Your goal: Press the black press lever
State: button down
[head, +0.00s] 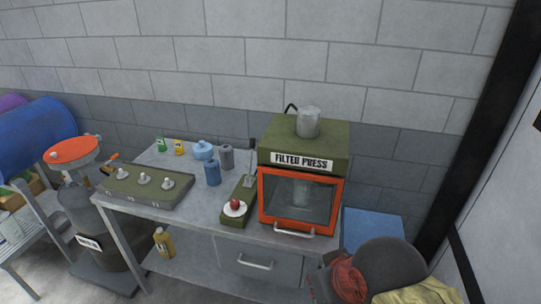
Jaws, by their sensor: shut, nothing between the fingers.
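The filter press is an olive green box (265,146) with a "FILTER PRESS" label, standing on the right part of a grey metal bench. Its front door (263,205) has an orange frame, a clear pane and a silver handle; it looks shut, with a pale cylinder inside. A thin upright lever with a black top (251,144) stands at the press's left side, above a narrow green base (235,216). That base carries a red knob (235,204) on a white disc. I cannot tell the lever's exact angle. My gripper is not in view.
A metal jug (307,122) with a black handle sits on the press. Left on the bench are a green panel (147,187) with silver knobs, a dark blue canister (212,173), a grey canister (226,157) and small bottles. A dark rounded container (395,266) with cloths stands front right.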

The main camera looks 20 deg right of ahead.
aim_at(252, 141)
jog(key=i+j+z, duration=0.35)
jog(key=i+j, duration=0.55)
jog(key=i, duration=0.65)
jog(key=j+z, duration=0.05)
